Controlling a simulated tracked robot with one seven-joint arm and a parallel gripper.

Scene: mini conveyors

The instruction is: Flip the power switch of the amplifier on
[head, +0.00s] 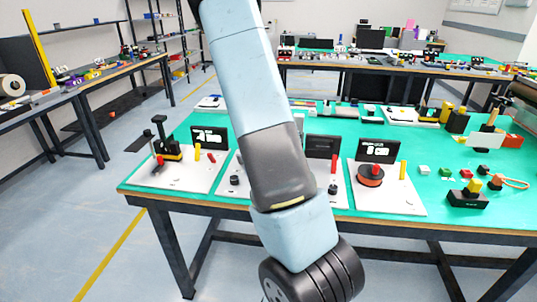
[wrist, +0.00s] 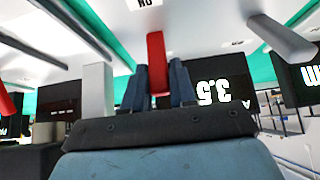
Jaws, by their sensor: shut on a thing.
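In the wrist view, which looks upside down, my gripper (wrist: 157,85) has two dark blue fingers shut around a red lever (wrist: 156,48). The lever hangs from a white panel (wrist: 205,20) and has part of the lettering "ON" (wrist: 145,3) near its base. I cannot tell which device is the amplifier, as no name label is readable. In the head view my arm covers the middle of the table, and my gripper is hidden.
Small blocks and a black device (head: 467,197) sit at the right. Clear floor lies at the left.

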